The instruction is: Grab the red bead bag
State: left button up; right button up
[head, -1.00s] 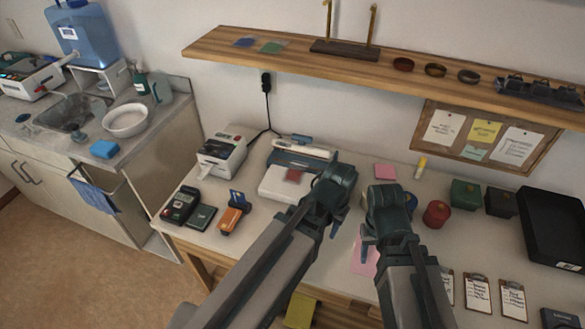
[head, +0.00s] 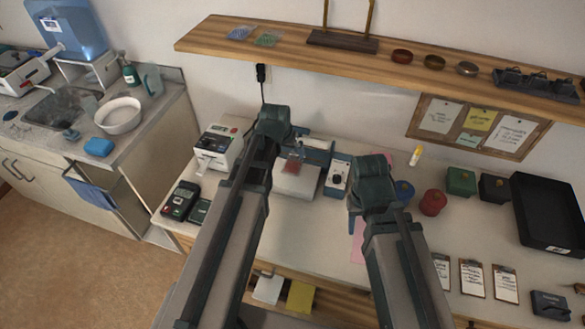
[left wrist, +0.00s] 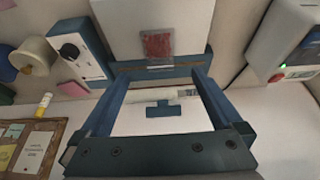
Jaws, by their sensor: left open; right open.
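The red bead bag (head: 292,166) is a small flat packet lying on a white platform (head: 297,185) in front of the blue-and-white bench device. It also shows in the left wrist view (left wrist: 157,45), beyond the fingertips. My left gripper (head: 297,134) is over the back of the table, just behind the bag, partly hidden by its own wrist. In the left wrist view its blue fingers (left wrist: 158,74) are spread wide, with nothing held between them. My right gripper (head: 370,192) is farther right over the table, its fingers mostly hidden by its wrist; it is open.
A white label printer (head: 217,148) stands left of the platform, with a card terminal (head: 180,200) in front. Red (head: 432,203) and green (head: 461,181) containers and a black tray (head: 550,213) are at right. A wooden shelf (head: 210,38) overhangs the back.

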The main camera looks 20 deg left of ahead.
aim_at(293, 163)
pick_arm(q)
jog(key=b+x, duration=0.9)
jog(key=x, duration=0.2)
jog(key=shift+d+f, duration=0.1)
jog(key=shift+f, duration=0.05)
pick_arm(e)
notch_tip(293, 163, down, 10)
jog(key=shift+f, duration=0.2)
jog(key=shift+r, duration=0.1)
pick_arm(q)
jog(key=shift+c, duration=0.3)
jog(key=c, duration=1.3)
jog(key=shift+r, duration=0.25)
pick_arm(e)
jog(key=shift+r, duration=0.15)
